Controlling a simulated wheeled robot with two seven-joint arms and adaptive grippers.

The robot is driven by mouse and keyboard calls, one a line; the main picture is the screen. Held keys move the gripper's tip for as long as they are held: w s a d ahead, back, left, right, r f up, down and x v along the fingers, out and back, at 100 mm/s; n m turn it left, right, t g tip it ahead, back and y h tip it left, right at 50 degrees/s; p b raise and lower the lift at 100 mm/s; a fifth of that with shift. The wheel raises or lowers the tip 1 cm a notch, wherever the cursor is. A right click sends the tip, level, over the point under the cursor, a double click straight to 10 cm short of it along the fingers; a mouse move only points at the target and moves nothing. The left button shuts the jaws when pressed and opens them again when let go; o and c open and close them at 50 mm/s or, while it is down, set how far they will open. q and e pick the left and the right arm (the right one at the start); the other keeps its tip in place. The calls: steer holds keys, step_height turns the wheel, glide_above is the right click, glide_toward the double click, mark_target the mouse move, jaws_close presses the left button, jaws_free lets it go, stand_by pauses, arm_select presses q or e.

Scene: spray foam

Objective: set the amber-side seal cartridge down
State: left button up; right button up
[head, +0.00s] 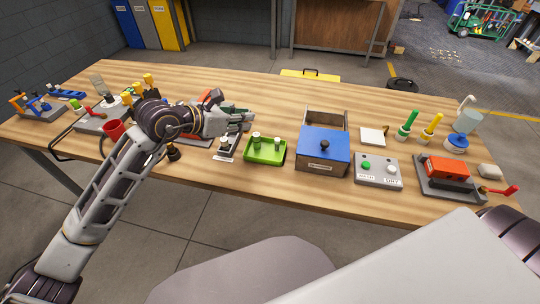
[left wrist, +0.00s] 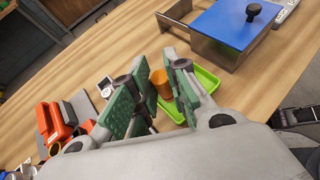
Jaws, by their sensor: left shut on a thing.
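My left gripper (head: 242,115) is over the table just behind and left of the green tray (head: 265,159). In the left wrist view my left gripper (left wrist: 158,82) has its green-padded fingers shut on an orange-amber cylinder, the seal cartridge (left wrist: 161,84), partly hidden by the fingers. The green tray (left wrist: 207,82) lies beyond and below it in that view. In the head view two pale-topped small cylinders (head: 257,138) stand at the tray, and the held cartridge cannot be made out. My right gripper is out of view.
A steel box with a blue lid (head: 324,146) stands right of the tray. A grey button box (head: 378,170) is farther right. A small dark-knobbed fixture (head: 224,146) stands left of the tray. An orange device on a grey base (head: 447,169) is at the right.

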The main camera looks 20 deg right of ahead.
mark_target(249, 146)
arm_select(q)
steer(key=shift+s+d+f, duration=0.2)
steer(key=shift+d+f, duration=0.15)
steer(key=shift+d, duration=0.4)
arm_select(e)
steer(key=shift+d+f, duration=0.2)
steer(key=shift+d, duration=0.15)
arm_select(q)
steer(key=shift+a, duration=0.1)
step_height(249, 146, down, 6)
steer(key=shift+b, duration=0.3)
steer(key=shift+f, duration=0.15)
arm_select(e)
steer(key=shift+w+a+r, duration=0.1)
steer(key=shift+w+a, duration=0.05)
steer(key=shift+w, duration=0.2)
arm_select(q)
steer(key=shift+f, duration=1.8)
